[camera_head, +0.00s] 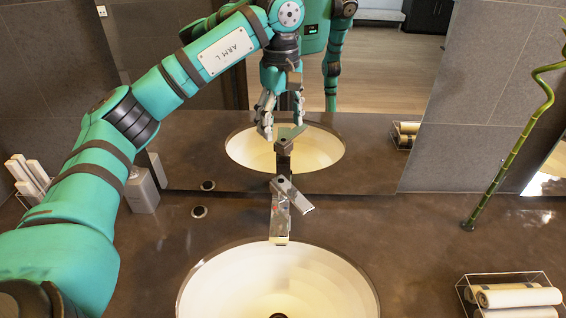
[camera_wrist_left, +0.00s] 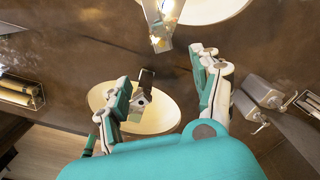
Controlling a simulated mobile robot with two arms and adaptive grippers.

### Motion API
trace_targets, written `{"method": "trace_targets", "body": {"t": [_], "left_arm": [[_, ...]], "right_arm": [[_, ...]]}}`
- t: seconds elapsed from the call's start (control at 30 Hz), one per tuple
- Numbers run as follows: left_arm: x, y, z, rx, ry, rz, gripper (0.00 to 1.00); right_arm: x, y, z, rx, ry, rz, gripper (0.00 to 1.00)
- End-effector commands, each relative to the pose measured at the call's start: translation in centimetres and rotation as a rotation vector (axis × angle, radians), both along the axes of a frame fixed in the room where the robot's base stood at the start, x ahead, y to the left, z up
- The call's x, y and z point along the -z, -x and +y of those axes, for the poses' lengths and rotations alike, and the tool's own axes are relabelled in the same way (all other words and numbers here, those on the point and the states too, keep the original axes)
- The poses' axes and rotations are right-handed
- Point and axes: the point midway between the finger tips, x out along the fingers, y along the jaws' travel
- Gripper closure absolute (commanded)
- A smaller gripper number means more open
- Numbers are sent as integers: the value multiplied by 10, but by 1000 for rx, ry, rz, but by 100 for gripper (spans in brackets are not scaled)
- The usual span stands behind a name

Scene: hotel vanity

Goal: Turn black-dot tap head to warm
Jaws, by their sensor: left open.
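The chrome tap (camera_head: 278,222) stands behind the sink, its spout pointing toward me. Its flat tap head (camera_head: 293,196) sits on top, angled toward the front right, with a small dark dot near its rear end. My left gripper (camera_head: 281,130) is open and empty, pointing down above and behind the tap in the head view, apart from the tap head. Its spread fingers also show in the left wrist view (camera_wrist_left: 163,75). My right gripper is not in view.
The white sink (camera_head: 215,285) lies in the dark counter (camera_head: 420,235). A mirror (camera_head: 385,160) behind reflects the sink, tap and my body. A rolled-towel rack (camera_head: 510,297) is front right, a bamboo stem (camera_head: 495,185) right, and a light dispenser (camera_head: 142,192) left, beside my arm.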

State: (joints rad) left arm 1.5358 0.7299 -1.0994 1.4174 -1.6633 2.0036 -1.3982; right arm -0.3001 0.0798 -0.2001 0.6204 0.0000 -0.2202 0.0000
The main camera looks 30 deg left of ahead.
Motion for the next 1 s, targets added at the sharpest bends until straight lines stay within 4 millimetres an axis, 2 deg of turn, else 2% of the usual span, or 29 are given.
{"method": "trace_targets", "body": {"t": [0.1,0.23,0.37,0.8,1.0], "left_arm": [[4,1,2,5,-14,0,35],[21,2,2,6,-12,4,35],[44,2,3,4,-13,5,35],[137,2,2,3,-11,4,35],[163,2,2,2,-10,2,35]], "right_arm": [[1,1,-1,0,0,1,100],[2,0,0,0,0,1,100],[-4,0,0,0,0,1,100],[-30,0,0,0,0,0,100],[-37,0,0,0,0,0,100]]}}
